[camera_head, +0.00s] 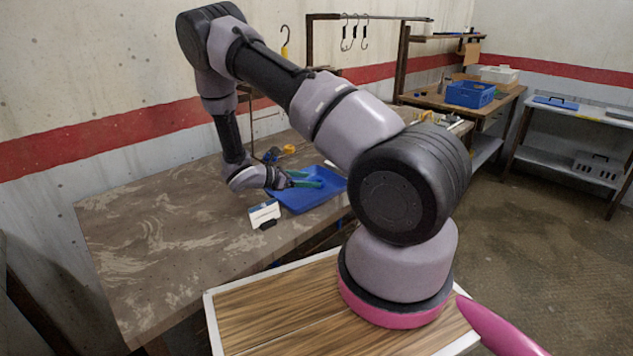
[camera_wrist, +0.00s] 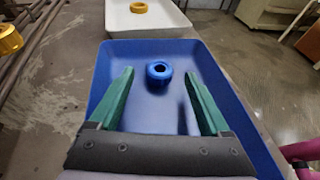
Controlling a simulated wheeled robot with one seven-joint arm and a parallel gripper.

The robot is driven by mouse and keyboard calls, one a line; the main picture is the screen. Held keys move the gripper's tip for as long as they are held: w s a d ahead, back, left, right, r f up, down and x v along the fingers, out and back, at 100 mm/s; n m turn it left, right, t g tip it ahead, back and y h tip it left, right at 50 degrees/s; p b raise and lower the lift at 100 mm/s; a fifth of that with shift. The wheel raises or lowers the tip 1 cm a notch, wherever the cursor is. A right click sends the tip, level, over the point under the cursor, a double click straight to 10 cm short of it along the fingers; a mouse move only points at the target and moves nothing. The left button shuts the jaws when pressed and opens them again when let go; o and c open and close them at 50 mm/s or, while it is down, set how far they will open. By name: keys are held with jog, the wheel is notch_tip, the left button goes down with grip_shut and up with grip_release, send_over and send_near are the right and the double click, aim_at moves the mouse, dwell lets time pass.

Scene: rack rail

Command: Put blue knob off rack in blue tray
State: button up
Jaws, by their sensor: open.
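The blue knob (camera_wrist: 159,72), a short round piece with a dark centre hole, shows over the floor of the blue tray (camera_wrist: 222,75) in the wrist view and appears to rest in it. My gripper (camera_wrist: 158,80) is open above the tray. Its two green fingers stand wide apart, with the knob seen in the gap beyond them and touching neither. In the head view my gripper (camera_head: 305,179) is over the blue tray (camera_head: 322,198) on the bench; the knob in the tray cannot be made out there.
A white tray (camera_wrist: 172,22) with a yellow ring (camera_wrist: 138,7) lies beyond the blue tray. A yellow knob (camera_wrist: 9,40) is by the rack rails (camera_wrist: 48,22) at left. A white card stand (camera_head: 264,214) stands before the tray. The bench's left side (camera_head: 160,235) is clear.

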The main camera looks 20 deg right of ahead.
jog(key=v, duration=0.7)
jog(key=shift+r, duration=0.1)
jog(key=s+r+m+g+y, duration=0.1)
jog(key=s+r+m+y, duration=0.25)
jog(key=r, duration=0.45)
jog(key=s+r+m+y, duration=0.3)
jog(key=s+r+m, duration=0.15)
jog(key=r, duration=0.35)
jog(key=s+r+m+g+y, duration=0.1)
jog(key=s+r+m+y, duration=0.2)
jog(key=r+m, duration=0.35)
jog(key=s+a+r+m+t+y, duration=0.2)
jog(key=s+r+m+t+y, duration=0.1)
jog(key=s+r, duration=0.4)
jog(key=s+a+r+m+t+y, duration=0.2)
jog(key=s+r+m+t, duration=0.3)
jog(key=s+r, duration=0.3)
notch_tip(320, 180, up, 2)
jog(key=shift+a+m+y, duration=0.15)
jog(key=shift+m+y, duration=0.2)
jog(key=shift+y, duration=0.4)
